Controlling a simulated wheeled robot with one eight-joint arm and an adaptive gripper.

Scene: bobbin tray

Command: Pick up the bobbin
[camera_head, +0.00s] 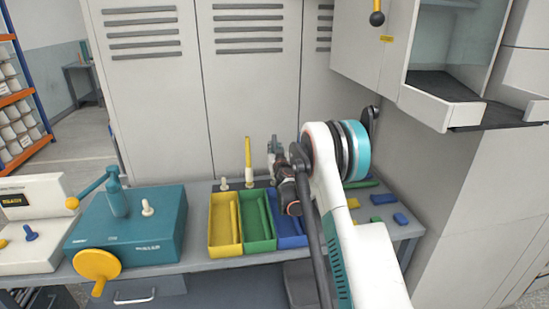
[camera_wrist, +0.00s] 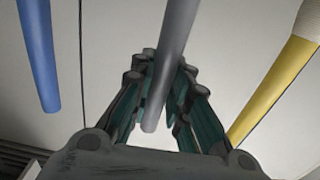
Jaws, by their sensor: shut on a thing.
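A slim grey bobbin (camera_wrist: 175,45) runs between the fingers of my gripper (camera_wrist: 158,105) in the wrist view. Its lower end shows just past the fingers; its upper part leaves the top of the picture. My gripper is shut on it. In the head view my gripper (camera_head: 275,160) is above the back of the trays, and the grey bobbin's top (camera_head: 274,143) shows there only as a small piece. A yellow bobbin (camera_head: 248,160) stands upright to the left; it also shows at the right of the wrist view (camera_wrist: 275,90). A blue bobbin (camera_wrist: 38,50) is at the left of the wrist view.
Yellow (camera_head: 225,253), green (camera_head: 259,246) and blue (camera_head: 293,241) trays lie side by side on the grey bench. A teal machine (camera_head: 150,235) stands to their left. Grey lockers (camera_head: 160,95) stand behind.

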